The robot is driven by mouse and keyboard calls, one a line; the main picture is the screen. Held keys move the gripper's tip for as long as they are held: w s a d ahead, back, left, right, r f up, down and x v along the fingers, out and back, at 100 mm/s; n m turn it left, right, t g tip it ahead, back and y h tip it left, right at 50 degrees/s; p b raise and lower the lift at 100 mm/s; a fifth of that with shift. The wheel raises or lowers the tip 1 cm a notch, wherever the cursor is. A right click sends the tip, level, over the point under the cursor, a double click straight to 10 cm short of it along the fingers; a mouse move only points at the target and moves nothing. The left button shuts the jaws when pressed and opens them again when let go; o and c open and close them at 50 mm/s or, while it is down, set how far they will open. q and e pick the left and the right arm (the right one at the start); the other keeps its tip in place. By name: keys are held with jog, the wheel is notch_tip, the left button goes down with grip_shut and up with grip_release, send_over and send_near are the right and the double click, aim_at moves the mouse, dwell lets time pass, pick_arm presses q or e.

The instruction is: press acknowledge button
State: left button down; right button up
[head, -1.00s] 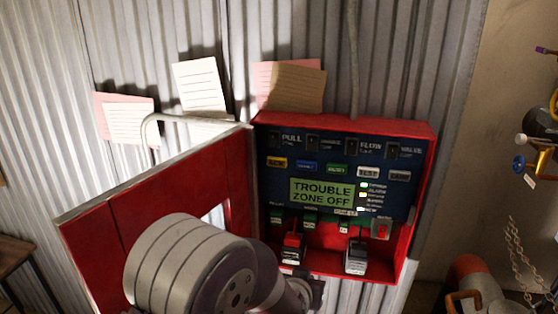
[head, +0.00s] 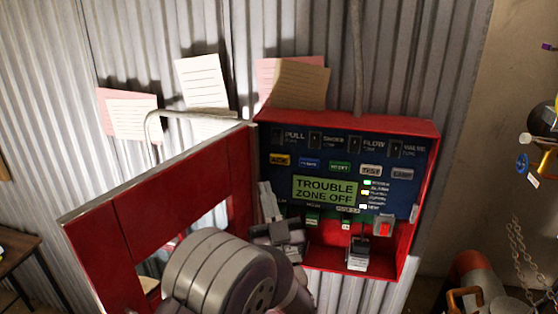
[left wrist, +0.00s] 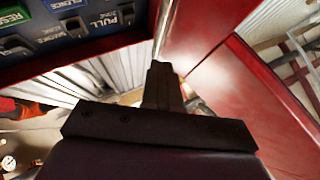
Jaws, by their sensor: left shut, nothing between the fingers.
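The open red panel box (head: 425,190) has a blue face (head: 375,148) with a row of coloured buttons. In the left wrist view, the shut fingers (left wrist: 160,78) point up beside the panel; the yellow button is not seen there. My right gripper is not in view.
The red door (head: 160,205) stands open to the left of my gripper. The green display (head: 325,190) reads TROUBLE ZONE OFF. A black block (head: 358,252) sits in the box's lower part. Paper notes (head: 290,82) hang above on the corrugated wall.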

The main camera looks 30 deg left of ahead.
aim_at(280, 159)
pick_arm(q)
jog(key=shift+w, duration=0.1)
jog(key=shift+w+a+b, duration=0.2)
jog(key=shift+w+a, duration=0.15)
jog(key=shift+w, duration=1.05)
jog(key=shift+w+a+b, duration=0.2)
jog(key=shift+w+a, duration=0.1)
jog(key=shift+w, duration=1.15)
jog(key=shift+w+a+b, duration=0.2)
jog(key=shift+w+a, duration=0.15)
jog(key=shift+w, duration=1.05)
jog(key=shift+w+a+b, duration=0.1)
jog(key=shift+w+b, duration=0.3)
